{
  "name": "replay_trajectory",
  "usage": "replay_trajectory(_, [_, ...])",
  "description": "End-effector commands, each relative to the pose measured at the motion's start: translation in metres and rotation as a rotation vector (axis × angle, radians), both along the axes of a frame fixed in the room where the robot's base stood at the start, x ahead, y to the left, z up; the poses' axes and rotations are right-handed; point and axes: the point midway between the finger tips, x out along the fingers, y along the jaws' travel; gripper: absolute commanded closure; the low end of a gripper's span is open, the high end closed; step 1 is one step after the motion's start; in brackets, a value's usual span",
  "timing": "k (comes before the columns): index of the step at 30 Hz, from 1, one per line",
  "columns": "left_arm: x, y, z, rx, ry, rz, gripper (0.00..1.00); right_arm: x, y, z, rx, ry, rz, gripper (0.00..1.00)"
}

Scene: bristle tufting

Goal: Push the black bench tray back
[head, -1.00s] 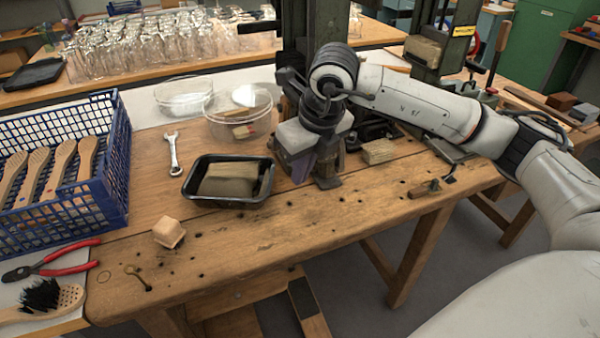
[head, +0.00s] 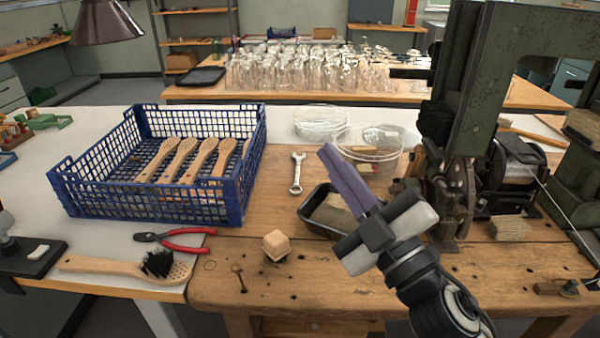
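The black bench tray (head: 305,213) sits on the wooden bench, right of the wrench. It is a shallow black tray with a tan bristle bundle (head: 335,212) lying in it. My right gripper (head: 329,150) has purple fingers that point up and away in the head view. The fingers look closed together, with nothing seen between them. They cross in front of the tray's right part and hide some of it. I cannot tell whether they touch the tray. My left gripper is not in view.
A blue crate (head: 205,213) of wooden brush handles stands left. A wrench (head: 297,172) and glass dishes (head: 320,122) lie behind the tray. A wooden block (head: 276,245) is in front. A dark machine (head: 460,185) stands right. Red-handled pliers (head: 175,238) and a brush (head: 125,268) lie front left.

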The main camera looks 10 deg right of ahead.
Motion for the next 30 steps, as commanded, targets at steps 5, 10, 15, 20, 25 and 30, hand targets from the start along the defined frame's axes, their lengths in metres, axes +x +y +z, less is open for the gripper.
replay_trajectory(5, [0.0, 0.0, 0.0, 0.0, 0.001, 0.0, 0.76, -0.009, -0.082, -0.128, 0.268, 0.526, -0.311, 1.0])
replay_trajectory(10, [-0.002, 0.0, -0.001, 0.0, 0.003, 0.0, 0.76, -0.065, -0.108, -0.233, 0.369, 0.934, -0.465, 1.0])
replay_trajectory(15, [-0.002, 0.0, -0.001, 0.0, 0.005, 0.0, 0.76, -0.121, -0.106, -0.3, 0.409, 1.214, -0.518, 1.0])
replay_trajectory(20, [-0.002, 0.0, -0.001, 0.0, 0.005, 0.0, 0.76, -0.168, -0.093, -0.352, 0.44, 1.413, -0.514, 1.0])
replay_trajectory(25, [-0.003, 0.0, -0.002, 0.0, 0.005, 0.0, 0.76, -0.195, -0.07, -0.411, 0.499, 1.482, -0.437, 1.0])
replay_trajectory(30, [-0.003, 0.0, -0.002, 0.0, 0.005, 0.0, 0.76, -0.199, -0.054, -0.446, 0.556, 1.428, -0.362, 1.0])
